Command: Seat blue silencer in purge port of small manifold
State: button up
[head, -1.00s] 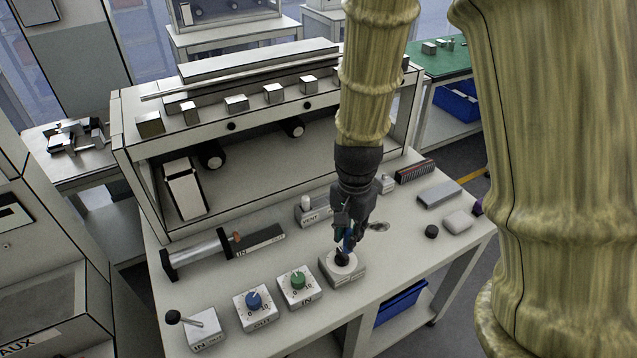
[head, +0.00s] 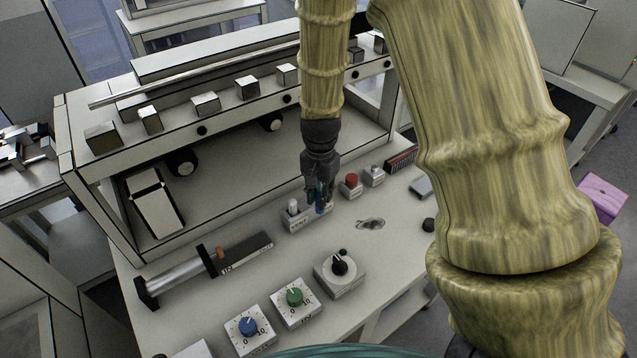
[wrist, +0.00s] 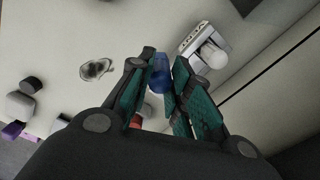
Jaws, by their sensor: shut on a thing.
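My gripper (head: 318,204) is shut on the blue silencer (head: 319,198). In the wrist view the silencer (wrist: 159,76) sits between the two teal-padded fingertips (wrist: 160,72). The small manifold (head: 298,226) is a low grey block on the bench with a white silencer (head: 293,206) standing in its left part. My fingertips overlap the manifold's right part in the head view and hide the port there. In the wrist view the manifold (wrist: 187,43), lettered VENT, lies right of and above the blue silencer. I cannot tell whether the silencer touches the manifold.
A red-capped block (head: 350,187) and a small grey block (head: 374,176) stand right of the manifold. An oval metal dish (head: 370,223) lies to the front right. A black-knob block (head: 340,275), a green dial (head: 295,297) and a cylinder (head: 172,276) stand in front and left.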

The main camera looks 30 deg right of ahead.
jog(key=w+d, duration=0.1)
jog(key=w, duration=0.1)
jog(key=w+d+p, duration=0.1)
jog(key=w, duration=0.1)
jog(key=w+d, duration=0.1)
jog(key=shift+w+f+p, duration=0.25)
jog(key=shift+w+p, duration=0.15)
jog(key=shift+s+f+p, duration=0.1)
jog(key=shift+f+p, duration=0.7)
jog(key=shift+f, duration=0.9)
jog(key=shift+f, duration=0.1)
jog(key=o, duration=0.8)
jog(key=shift+o, duration=0.2)
notch_tip(320, 180, up, 12)
jog(key=b, duration=0.3)
jog(key=shift+b, duration=0.35)
